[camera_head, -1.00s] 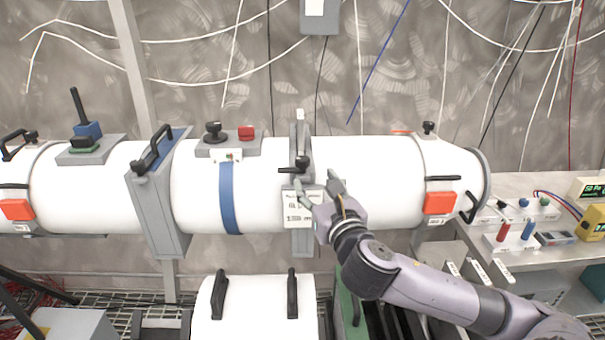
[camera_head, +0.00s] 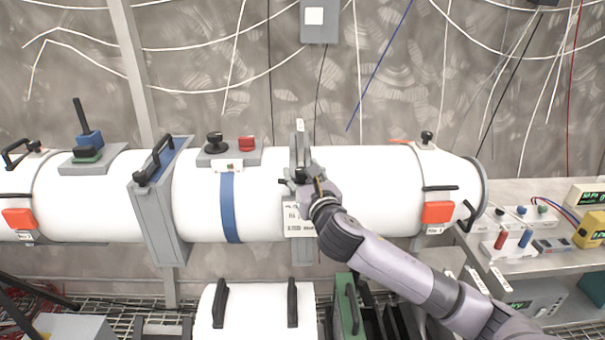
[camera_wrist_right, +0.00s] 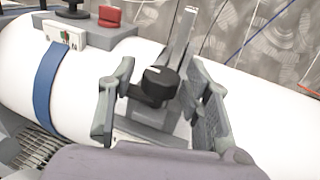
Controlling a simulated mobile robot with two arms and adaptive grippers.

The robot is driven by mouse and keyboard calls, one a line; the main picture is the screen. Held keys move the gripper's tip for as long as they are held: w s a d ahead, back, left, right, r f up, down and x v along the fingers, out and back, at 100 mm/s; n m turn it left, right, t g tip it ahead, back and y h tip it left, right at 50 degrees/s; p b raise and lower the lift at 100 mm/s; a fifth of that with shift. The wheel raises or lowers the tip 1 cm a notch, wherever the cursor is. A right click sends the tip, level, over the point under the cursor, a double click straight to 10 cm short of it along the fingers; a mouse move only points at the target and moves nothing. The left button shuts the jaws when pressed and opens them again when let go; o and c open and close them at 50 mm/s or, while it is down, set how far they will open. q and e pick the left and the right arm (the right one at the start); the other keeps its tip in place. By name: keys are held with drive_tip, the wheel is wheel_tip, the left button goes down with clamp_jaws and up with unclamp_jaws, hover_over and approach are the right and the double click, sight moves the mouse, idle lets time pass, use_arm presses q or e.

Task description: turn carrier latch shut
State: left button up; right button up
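The carrier latch has a black round knob (camera_wrist_right: 158,85) with a white mark and a dark lever arm on a grey bracket (camera_wrist_right: 180,65) on the white tube. In the head view the bracket (camera_head: 300,150) rises from the tube, and my right gripper (camera_head: 308,186) hides most of the knob. In the right wrist view my right gripper (camera_wrist_right: 160,100) is open, its two fingers apart on either side of the knob. Finger contact with the knob cannot be made out. My left gripper is not in view.
The white tube (camera_head: 375,185) runs across the view with a blue band (camera_head: 229,205) and an orange block (camera_head: 437,212). A grey plate frame (camera_head: 160,205) stands left. A bench (camera_head: 545,190) with instruments is at right. A white cylinder (camera_head: 255,308) lies below.

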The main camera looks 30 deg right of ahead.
clamp_jaws()
idle(0.3)
